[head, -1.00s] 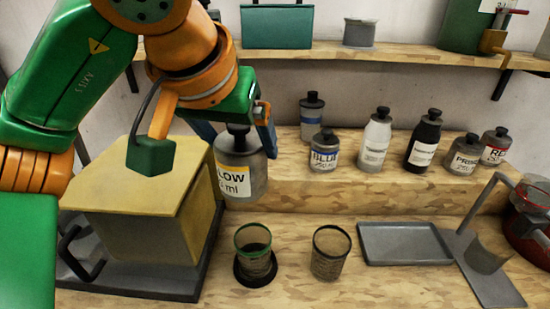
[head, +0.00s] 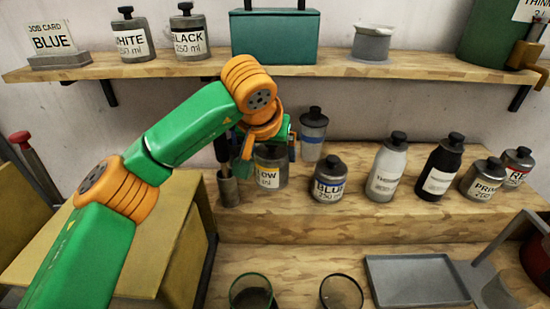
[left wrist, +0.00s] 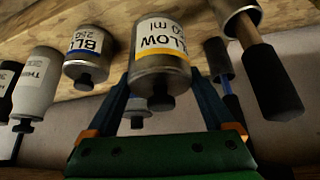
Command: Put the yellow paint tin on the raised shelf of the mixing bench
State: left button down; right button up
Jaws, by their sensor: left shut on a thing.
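The yellow paint tin (head: 271,170) is a grey tin with a white label ending in "LOW". It is upright at the raised shelf (head: 330,225) of the mixing bench, left of the blue tin (head: 329,182). My left gripper (head: 266,152) is shut on it. In the left wrist view the picture is upside down, and the tin (left wrist: 160,60) with its yellow label stripe sits between the fingers (left wrist: 160,88). I cannot tell whether its base touches the shelf. My right gripper is not in view.
A grey holder (head: 228,190) with a dark-handled tool stands close left of the tin. White (head: 387,170) and black (head: 440,168) bottles stand farther right. A wall shelf (head: 400,66) hangs above. Cups and a grey tray (head: 416,281) are in front.

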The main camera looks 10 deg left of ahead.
pick_arm(q)
jog(key=x, duration=0.2)
jog(key=shift+w+f+p, duration=0.15)
jog(key=shift+w+p, duration=0.25)
jog(key=shift+w, duration=0.05)
notch_tip(320, 180, down, 3)
jog(key=shift+s+r+p, duration=0.15)
jog(key=shift+r+p, duration=0.05)
jog(key=shift+p, duration=0.4)
jog(key=shift+f, duration=0.35)
grip_release()
jog(key=shift+s+r, duration=0.1)
jog(key=shift+r, duration=0.15)
jog(key=shift+s+r+b, duration=0.1)
jog(key=shift+r+b, duration=0.15)
jog(key=shift+b, duration=0.05)
jog(key=b+v, duration=0.2)
jog(key=v, duration=0.9)
jog(key=shift+s+r, duration=0.15)
jog(key=shift+r, duration=0.05)
jog(key=shift+f, duration=0.1)
